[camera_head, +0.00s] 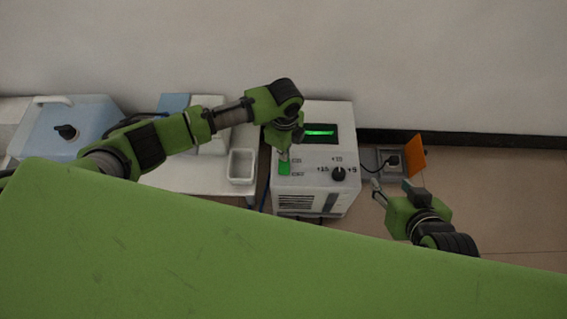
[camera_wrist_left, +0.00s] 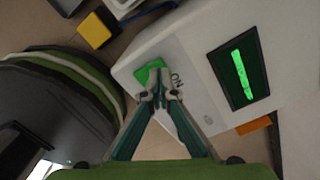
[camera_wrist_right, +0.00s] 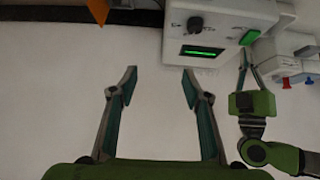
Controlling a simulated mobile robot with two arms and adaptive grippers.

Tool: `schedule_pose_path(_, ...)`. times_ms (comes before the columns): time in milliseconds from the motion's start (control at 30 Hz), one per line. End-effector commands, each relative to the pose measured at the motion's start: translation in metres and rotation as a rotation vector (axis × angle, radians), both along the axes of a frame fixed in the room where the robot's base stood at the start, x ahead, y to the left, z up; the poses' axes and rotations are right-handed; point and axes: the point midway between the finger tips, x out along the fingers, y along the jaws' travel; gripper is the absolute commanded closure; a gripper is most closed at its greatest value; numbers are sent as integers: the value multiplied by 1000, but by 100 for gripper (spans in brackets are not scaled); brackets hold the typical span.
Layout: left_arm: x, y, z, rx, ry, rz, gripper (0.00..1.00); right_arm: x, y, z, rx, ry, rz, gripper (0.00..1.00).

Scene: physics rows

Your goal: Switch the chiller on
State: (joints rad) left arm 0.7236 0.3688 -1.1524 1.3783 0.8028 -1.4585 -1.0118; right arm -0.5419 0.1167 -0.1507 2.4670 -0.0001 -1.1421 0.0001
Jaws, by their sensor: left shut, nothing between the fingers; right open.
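The chiller (camera_head: 315,185) is a white box on the floor against the wall. Its display (camera_head: 319,131) is lit with a green bar, also in the left wrist view (camera_wrist_left: 241,74). A green switch (camera_head: 285,168) sits on the left of its top panel, beside ON and OFF labels; a dark knob (camera_head: 339,174) with numbers is at the right. My left gripper (camera_wrist_left: 161,95) is shut and empty, its tips at the green switch (camera_wrist_left: 150,70) and partly over it; I cannot tell whether they touch. My right gripper (camera_wrist_right: 160,82) is open and empty, right of the chiller.
A grey socket box (camera_head: 376,160) with a plugged cable and a raised orange flap (camera_head: 416,154) stands right of the chiller. A white bench with an open white container (camera_head: 241,166) and a bluish tank (camera_head: 80,120) is to the left.

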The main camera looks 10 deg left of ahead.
Motion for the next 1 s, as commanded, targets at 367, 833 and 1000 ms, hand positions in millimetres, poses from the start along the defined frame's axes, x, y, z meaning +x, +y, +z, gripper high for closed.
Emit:
schedule_pose_path(367,0,0,-2,0,0,0,100,8,2,5,6,-33,3,56)
schedule_pose_path(833,0,0,-5,0,0,0,100,12,4,9,12,-58,5,56)
schedule_pose_path(1000,0,0,-6,0,0,0,100,13,5,9,14,-65,6,56)
